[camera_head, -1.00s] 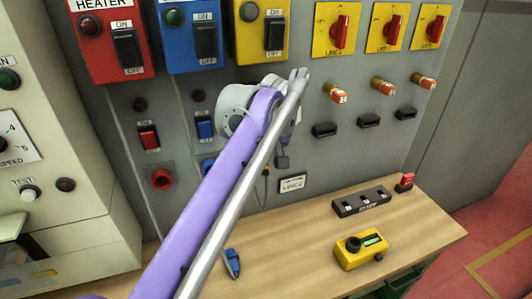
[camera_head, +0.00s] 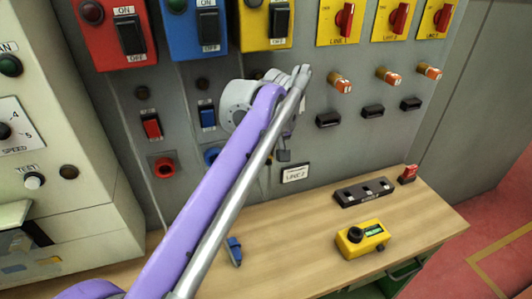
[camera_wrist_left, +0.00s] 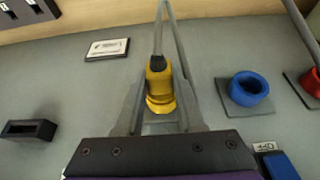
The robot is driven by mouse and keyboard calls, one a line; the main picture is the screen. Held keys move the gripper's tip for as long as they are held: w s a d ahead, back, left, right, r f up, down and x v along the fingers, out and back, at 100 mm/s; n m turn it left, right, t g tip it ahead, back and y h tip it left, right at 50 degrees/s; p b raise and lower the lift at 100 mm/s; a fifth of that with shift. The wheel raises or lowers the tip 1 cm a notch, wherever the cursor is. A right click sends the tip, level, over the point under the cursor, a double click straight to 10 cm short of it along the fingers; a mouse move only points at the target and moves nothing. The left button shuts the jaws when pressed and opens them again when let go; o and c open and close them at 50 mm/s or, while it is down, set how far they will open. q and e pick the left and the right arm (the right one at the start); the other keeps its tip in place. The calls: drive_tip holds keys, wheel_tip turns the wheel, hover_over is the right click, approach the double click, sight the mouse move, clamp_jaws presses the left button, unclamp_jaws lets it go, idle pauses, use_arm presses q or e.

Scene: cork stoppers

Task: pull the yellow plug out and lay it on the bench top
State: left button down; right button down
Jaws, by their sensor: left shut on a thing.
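The yellow plug (camera_wrist_left: 158,88) is between the fingers of my left gripper (camera_wrist_left: 158,112) in the left wrist view, with its dark collar and a grey cable running up from it. The gripper is shut on it, close in front of the grey panel. I cannot tell whether the plug is still in a socket, as the fingers and plug hide that spot. In the head view my own purple arm covers the plug and fingers. The wooden bench top (camera_head: 295,240) lies below the panel. My right gripper is not in view.
A blue plug (camera_head: 234,251) lies on the bench, left of a yellow meter box (camera_head: 362,240). A black strip (camera_head: 364,191) and a red block (camera_head: 407,174) sit farther back. A blue socket (camera_wrist_left: 248,90) is beside the gripper. The bench between blue plug and meter is clear.

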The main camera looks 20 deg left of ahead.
use_arm(q)
drive_tip(key=shift+s+d, duration=0.4)
drive_tip(key=shift+s, duration=0.25)
idle(0.3)
drive_tip(key=shift+s+d, duration=0.6)
drive_tip(key=shift+s, duration=0.3)
drive_tip(key=shift+s+d, duration=0.6)
drive_tip(key=shift+s, duration=0.25)
drive_tip(key=s+d, duration=0.2)
drive_tip(key=s, duration=0.1)
drive_tip(key=shift+s+d+p, duration=0.1)
drive_tip(key=shift+s+p, duration=0.05)
drive_tip(key=shift+p, duration=0.15)
